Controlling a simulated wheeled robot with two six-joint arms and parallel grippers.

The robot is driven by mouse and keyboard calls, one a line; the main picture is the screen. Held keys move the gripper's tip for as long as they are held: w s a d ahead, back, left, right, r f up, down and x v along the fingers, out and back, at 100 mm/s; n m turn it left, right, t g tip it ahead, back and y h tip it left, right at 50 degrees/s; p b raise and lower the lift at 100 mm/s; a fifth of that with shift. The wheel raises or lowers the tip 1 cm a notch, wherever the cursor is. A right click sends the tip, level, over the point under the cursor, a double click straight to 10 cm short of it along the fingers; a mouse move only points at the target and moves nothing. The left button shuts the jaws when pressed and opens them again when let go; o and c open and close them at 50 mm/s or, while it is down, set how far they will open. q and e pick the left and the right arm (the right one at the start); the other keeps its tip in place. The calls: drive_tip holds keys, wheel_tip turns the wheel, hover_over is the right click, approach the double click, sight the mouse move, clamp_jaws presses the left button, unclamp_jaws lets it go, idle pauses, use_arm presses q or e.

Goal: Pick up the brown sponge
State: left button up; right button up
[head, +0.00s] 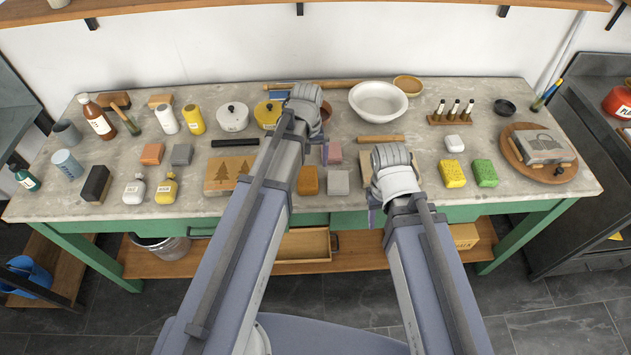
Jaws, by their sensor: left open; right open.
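The brown sponge (308,180) appears to be the orange-brown block lying near the front edge of the table, beside a grey block (338,182). My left gripper (324,150) is above the table, farther back than the brown block and apart from it. It is open, mostly hidden by its own wrist. My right gripper (375,208) is open near the front edge, to the right of the grey block. Its fingers are also largely hidden by the wrist. Neither gripper visibly holds anything.
A pink block (335,155) lies behind the grey one. A printed wooden block (222,178) lies to the left. Yellow (453,170) and green (485,172) sponges lie to the right. A white bowl (378,103) and a wooden roller (381,139) are behind.

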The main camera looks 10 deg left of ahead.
sight(308, 177)
use_arm(q)
drive_tip(key=shift+s+a+f+b, duration=0.1)
drive_tip(key=shift+f+b, duration=1.9)
drive_tip(key=shift+s+a+f+b, duration=0.1)
drive_tip(key=shift+f+b, duration=1.85)
drive_tip(key=shift+f, duration=0.05)
drive_tip(key=shift+r, duration=0.1)
drive_tip(key=shift+c, duration=0.4)
drive_tip(key=c, duration=1.3)
wheel_tip(308, 177, up, 10)
drive_tip(key=p, duration=1)
drive_tip(key=shift+r, duration=0.1)
drive_tip(key=o, duration=0.9)
drive_tip(key=c, duration=0.6)
